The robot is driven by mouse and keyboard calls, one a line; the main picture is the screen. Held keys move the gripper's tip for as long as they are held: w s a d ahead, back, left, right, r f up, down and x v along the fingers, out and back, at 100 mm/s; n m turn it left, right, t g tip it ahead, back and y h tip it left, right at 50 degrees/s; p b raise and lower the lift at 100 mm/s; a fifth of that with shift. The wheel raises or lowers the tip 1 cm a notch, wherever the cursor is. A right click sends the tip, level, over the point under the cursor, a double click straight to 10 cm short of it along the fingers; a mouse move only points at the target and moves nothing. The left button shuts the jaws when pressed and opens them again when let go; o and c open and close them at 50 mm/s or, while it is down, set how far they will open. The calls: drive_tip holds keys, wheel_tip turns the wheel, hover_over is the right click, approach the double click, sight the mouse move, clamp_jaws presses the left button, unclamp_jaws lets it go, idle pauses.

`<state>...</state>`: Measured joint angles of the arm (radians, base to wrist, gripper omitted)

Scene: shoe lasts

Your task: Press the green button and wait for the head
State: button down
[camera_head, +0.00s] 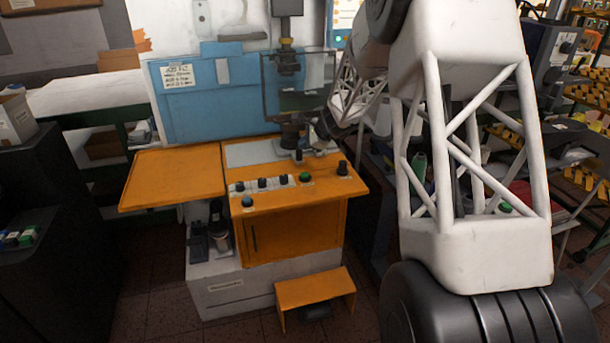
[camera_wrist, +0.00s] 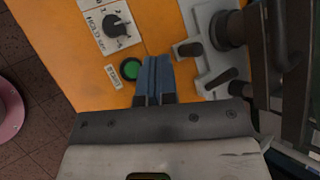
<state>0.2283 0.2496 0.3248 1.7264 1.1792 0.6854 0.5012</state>
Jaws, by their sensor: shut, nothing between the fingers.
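The green button (camera_head: 305,177) sits on the sloping front panel of the orange machine (camera_head: 180,180), right of a row of dark knobs. In the wrist view the green button (camera_wrist: 130,69) is round with a dark rim. My gripper (camera_wrist: 155,62) is shut and empty, its blue fingers just right of the button. I cannot tell how high the tips are above the panel. The press head (camera_head: 288,63) stands above a dark round base piece (camera_head: 292,133), with a visible gap between them. In the head view my fingertips are hard to make out.
A black knob (camera_wrist: 117,25) on a white label lies beside the button. A grey fixture with dark handles (camera_wrist: 215,60) is close to the right of my fingers. A clear guard (camera_head: 300,95) stands around the press area.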

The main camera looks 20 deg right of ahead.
sight(305, 175)
drive_tip(key=shift+f, duration=0.15)
drive_tip(key=shift+f, duration=4.2)
drive_tip(key=shift+f, duration=0.95)
idle(0.5)
drive_tip(key=shift+r, duration=0.9)
drive_tip(key=shift+r, duration=2.5)
